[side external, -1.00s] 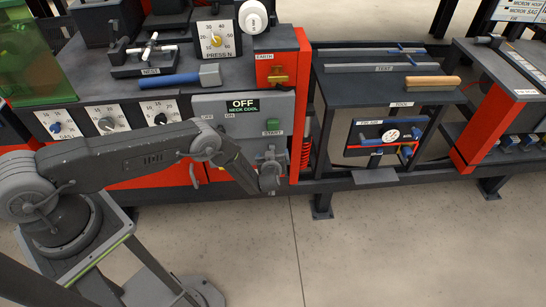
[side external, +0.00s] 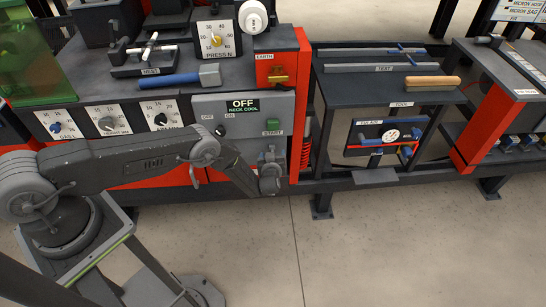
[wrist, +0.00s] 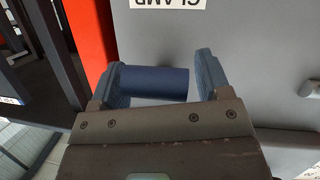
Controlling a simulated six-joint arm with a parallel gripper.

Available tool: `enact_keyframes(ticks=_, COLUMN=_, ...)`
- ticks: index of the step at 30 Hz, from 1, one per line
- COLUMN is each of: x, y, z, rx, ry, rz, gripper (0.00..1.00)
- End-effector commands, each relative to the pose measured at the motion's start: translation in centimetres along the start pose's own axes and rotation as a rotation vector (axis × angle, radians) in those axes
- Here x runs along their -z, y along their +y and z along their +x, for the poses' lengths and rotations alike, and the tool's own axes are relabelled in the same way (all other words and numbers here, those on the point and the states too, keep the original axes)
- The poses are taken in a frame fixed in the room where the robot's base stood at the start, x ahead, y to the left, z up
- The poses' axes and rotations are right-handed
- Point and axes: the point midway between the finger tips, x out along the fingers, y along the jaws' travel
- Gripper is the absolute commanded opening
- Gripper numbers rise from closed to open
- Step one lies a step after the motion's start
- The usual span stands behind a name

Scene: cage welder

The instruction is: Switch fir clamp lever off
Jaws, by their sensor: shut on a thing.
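The clamp lever shows in the wrist view as a dark blue cylindrical handle (wrist: 153,84) lying across the space between my fingers. In the side view my gripper (side external: 269,184) is low in front of the grey panel (side external: 285,105), below the green START button (side external: 273,126). There my gripper hides most of the lever, and its angle cannot be told.
The panel carries an OFF / NECK COOL display (side external: 243,106) and a small black knob (side external: 220,130). A red post (side external: 296,160) stands close to the right of my gripper. A bench with a wooden-handled tool (side external: 432,83) is farther right. The floor (side external: 370,250) in front is clear.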

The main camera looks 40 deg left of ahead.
Motion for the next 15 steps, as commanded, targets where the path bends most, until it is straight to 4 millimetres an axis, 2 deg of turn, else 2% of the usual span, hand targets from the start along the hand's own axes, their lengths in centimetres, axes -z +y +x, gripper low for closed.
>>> enact_keyframes(ticks=6, x=-0.33, y=-0.09, z=0.38, rx=-0.015, ry=0.104, rz=0.015, gripper=0.28)
enact_keyframes(ticks=15, x=-0.27, y=-0.1, z=0.44, rx=-0.018, ry=0.131, rz=0.019, gripper=0.28)
